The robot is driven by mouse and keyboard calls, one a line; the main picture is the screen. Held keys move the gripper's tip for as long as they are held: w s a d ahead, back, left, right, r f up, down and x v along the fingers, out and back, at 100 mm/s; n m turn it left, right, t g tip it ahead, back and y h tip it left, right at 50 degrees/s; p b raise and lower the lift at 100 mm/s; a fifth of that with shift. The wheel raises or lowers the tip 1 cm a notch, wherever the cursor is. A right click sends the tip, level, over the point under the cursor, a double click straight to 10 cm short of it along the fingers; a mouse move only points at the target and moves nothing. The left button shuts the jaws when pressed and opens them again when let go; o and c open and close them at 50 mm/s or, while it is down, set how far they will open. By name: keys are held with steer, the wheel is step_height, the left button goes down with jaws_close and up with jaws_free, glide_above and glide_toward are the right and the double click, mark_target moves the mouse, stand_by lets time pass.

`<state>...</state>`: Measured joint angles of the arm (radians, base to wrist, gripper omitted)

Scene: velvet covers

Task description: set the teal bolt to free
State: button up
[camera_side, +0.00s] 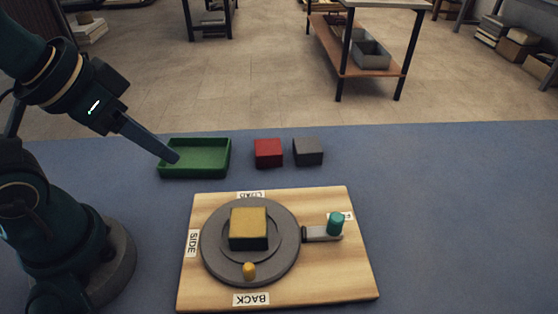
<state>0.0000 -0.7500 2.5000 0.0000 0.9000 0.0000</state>
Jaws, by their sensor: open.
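The teal bolt (336,223) is an upright teal knob on a grey metal slide (318,236) at the right side of a wooden board (345,280). The slide's left end lies close to the rim of a grey round turntable (213,252); I cannot tell whether it engages the rim. A white label behind the bolt is mostly hidden by it. My gripper (172,158) is at the upper left by the green tray, well away from the bolt. It is open, seen nearly edge-on, with nothing visible in it.
A yellow-topped block (248,222) and a small yellow knob (249,270) sit on the turntable. The green tray (195,173), a red block (268,152) and a grey block (308,151) stand behind the board. The blue cloth (450,220) at right is clear.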

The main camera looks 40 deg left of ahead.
steer(key=shift+o, duration=0.3)
steer(key=shift+o, duration=0.4)
steer(key=w+d+r+t, duration=0.2)
steer(key=w+r+t, duration=0.15)
steer(key=w, duration=0.35)
steer(key=m+h, duration=0.4)
steer(key=m, duration=0.1)
glide_above(334, 217)
steer(key=w+a, duration=0.1)
steer(key=a, duration=0.5)
step_height(334, 217, down, 5)
steer(key=shift+m+g+h, duration=0.5)
steer(key=shift+m+g, duration=0.35)
steer(key=shift+m, duration=0.05)
steer(key=s+d+f, duration=0.1)
steer(key=f, duration=0.1)
steer(key=s+d+f, duration=0.1)
steer(key=d+f, duration=0.1)
steer(key=f, duration=0.1)
steer(key=s+d+f, duration=0.1)
steer(key=f, duration=0.1)
steer(key=shift+s+d+f, duration=0.2)
steer(key=shift+s+d, duration=0.05)
steer(key=shift+d, duration=0.05)
steer(key=shift+x, duration=2.35)
steer(key=shift+w, duration=0.1)
steer(key=shift+c, duration=0.2)
jaws_close()
